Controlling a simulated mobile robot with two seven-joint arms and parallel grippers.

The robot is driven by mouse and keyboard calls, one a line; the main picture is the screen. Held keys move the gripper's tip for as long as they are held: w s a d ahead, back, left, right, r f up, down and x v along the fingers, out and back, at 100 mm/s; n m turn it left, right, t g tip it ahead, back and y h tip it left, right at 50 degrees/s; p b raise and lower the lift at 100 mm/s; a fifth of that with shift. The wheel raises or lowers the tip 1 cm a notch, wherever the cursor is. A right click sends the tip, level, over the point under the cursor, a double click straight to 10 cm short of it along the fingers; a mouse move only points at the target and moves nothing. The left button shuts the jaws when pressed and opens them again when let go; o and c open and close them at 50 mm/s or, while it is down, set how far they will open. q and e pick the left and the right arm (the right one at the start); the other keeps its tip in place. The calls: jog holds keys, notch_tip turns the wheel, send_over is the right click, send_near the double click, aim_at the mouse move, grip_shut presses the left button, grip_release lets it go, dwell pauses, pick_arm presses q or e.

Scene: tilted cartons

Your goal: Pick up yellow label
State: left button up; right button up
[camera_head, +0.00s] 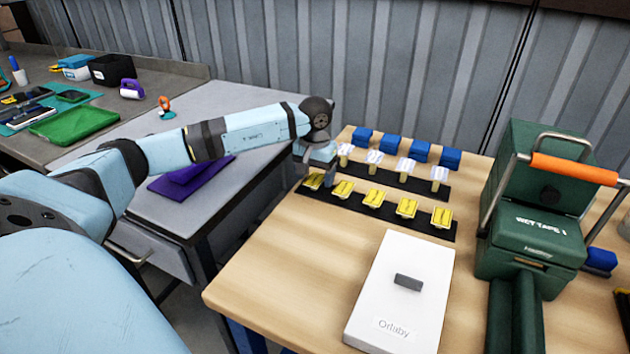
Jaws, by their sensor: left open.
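Several yellow labels lie in a row on a black strip (440,230) on the wooden table. The leftmost yellow label (313,182) is at the strip's far-left end; others are the second label (343,189), the middle label (374,198), another label (406,208) and the rightmost label (441,217). My left arm reaches in from the left, and my left gripper (318,172) points down just above or beside the leftmost label. It is open; its fingertips are small and partly hidden, so I cannot tell whether they touch the label. My right gripper is not in view.
Behind the labels stand several small white-topped pieces (405,170) and blue blocks (391,149). A white box (402,290) marked Orluby is in front. A grey bench (225,100) with a purple cloth (190,176) is left.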

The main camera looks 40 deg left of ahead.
pick_arm(q)
jog(key=c, duration=0.9)
jog(key=shift+o, duration=0.2)
jog(key=shift+r, duration=0.1)
